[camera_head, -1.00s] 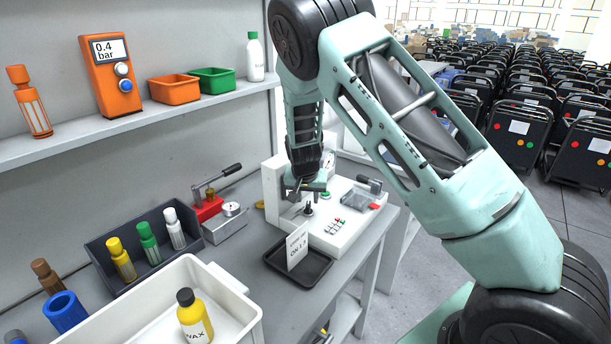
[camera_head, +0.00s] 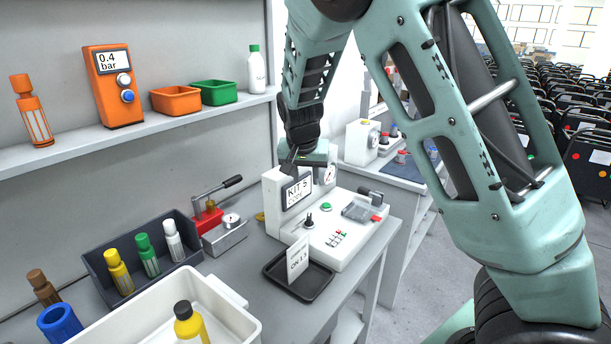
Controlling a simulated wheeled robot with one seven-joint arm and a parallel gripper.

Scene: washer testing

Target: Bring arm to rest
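I see nothing held. I cannot tell whether the fingers touch the device's upright part.
A black tray (camera_head: 270,267) with a white sign stands before the device. A white bin (camera_head: 235,312) holds a yellow bottle (camera_head: 188,325). A dark rack (camera_head: 97,268) holds several bottles. The shelf (camera_head: 165,130) runs along the wall. A second bench is behind.

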